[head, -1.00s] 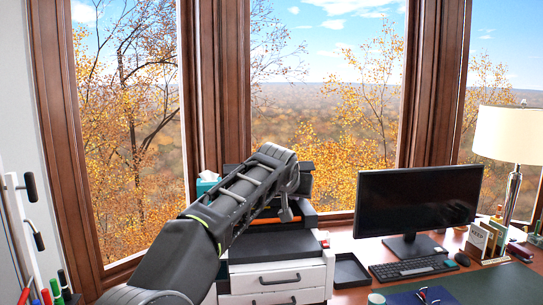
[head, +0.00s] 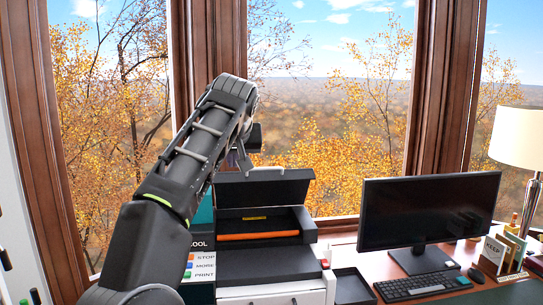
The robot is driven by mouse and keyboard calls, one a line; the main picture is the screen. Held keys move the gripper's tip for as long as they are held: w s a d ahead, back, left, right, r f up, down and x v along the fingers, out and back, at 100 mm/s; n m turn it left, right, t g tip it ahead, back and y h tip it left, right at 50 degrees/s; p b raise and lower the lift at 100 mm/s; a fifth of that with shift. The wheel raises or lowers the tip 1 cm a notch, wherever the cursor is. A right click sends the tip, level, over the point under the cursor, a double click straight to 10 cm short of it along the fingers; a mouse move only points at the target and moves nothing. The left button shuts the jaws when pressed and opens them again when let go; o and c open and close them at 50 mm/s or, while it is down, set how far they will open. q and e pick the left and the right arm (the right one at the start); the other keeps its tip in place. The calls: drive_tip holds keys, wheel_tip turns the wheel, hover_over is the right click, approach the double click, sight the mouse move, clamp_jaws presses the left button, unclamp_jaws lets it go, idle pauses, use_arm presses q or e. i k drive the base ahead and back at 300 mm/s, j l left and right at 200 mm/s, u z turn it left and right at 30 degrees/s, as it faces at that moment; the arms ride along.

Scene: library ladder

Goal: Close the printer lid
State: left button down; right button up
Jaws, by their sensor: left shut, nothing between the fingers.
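The black printer (head: 270,262) stands on a white drawer unit, left of the monitor. Its lid (head: 265,188) is open and stands tilted up at the back, above an interior with an orange strip (head: 258,236). My left arm reaches in from the lower left and covers the printer's left side. My left gripper (head: 240,160) is shut and empty, in front of or above the lid's upper left corner; I cannot tell whether it touches. My right gripper is not in view.
A monitor (head: 428,211) and keyboard (head: 420,286) stand on the desk at right, with a black tray (head: 351,287) beside the drawer unit (head: 300,290). A lamp (head: 520,140) is at far right. Windows stand behind.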

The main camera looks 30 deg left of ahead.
sight(266, 187)
drive_tip(key=i+j, duration=0.2)
drive_tip(key=i, duration=0.3)
drive_tip(key=i+j, duration=0.25)
drive_tip(key=i, duration=0.2)
